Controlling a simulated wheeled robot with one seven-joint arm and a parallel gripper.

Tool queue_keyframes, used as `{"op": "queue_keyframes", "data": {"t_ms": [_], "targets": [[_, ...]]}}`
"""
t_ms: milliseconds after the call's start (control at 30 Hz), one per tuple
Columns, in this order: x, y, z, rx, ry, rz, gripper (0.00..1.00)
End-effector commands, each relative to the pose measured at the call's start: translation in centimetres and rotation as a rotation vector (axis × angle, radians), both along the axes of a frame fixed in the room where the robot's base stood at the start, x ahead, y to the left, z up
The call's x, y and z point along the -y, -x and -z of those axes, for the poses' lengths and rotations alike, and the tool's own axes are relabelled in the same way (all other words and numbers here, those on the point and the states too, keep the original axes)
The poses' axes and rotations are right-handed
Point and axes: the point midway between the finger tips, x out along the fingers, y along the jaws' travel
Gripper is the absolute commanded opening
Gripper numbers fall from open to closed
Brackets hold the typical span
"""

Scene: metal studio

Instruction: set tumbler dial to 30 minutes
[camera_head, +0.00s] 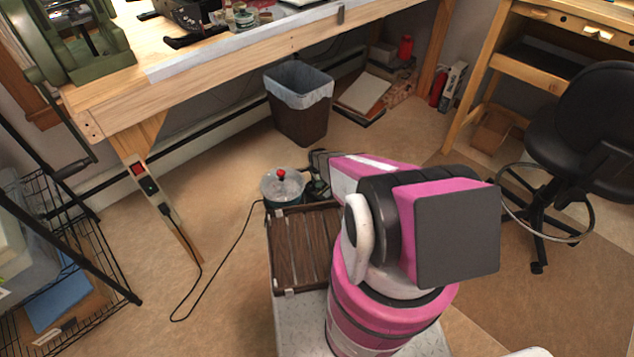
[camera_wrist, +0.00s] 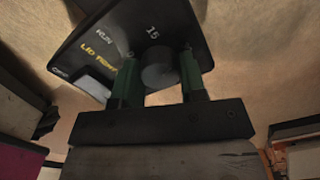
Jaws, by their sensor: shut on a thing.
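The tumbler's dark control panel (camera_wrist: 105,35) fills the upper part of the wrist view. It carries the markings "RUN", "15" and yellow "LID TEMP" lettering. The round dark dial (camera_wrist: 160,74) lies between the two green fingers of my gripper (camera_wrist: 158,62), which is shut on it. The dial's pointer cannot be made out, and no "30" mark shows. In the head view the tumbler (camera_head: 283,185) is a round vessel with a clear lid and a red knob. My arm partly hides its right side and the gripper there.
The tumbler stands by a dark slatted wooden stand (camera_head: 300,245). A black cord (camera_head: 222,262) runs over the floor to a power strip (camera_head: 155,200) on the workbench leg. A brown waste bin (camera_head: 300,120) stands behind, a black chair (camera_head: 590,115) at right.

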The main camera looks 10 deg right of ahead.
Motion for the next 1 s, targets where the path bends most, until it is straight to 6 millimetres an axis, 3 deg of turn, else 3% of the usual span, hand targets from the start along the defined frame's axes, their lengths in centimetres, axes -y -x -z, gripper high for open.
{"op": "queue_keyframes", "data": {"t_ms": [500,1000], "targets": [[0.00,0.01,-0.04,0.000,0.000,0.368,0.15],[0.00,0.01,-0.04,0.000,0.000,0.453,0.15]]}}
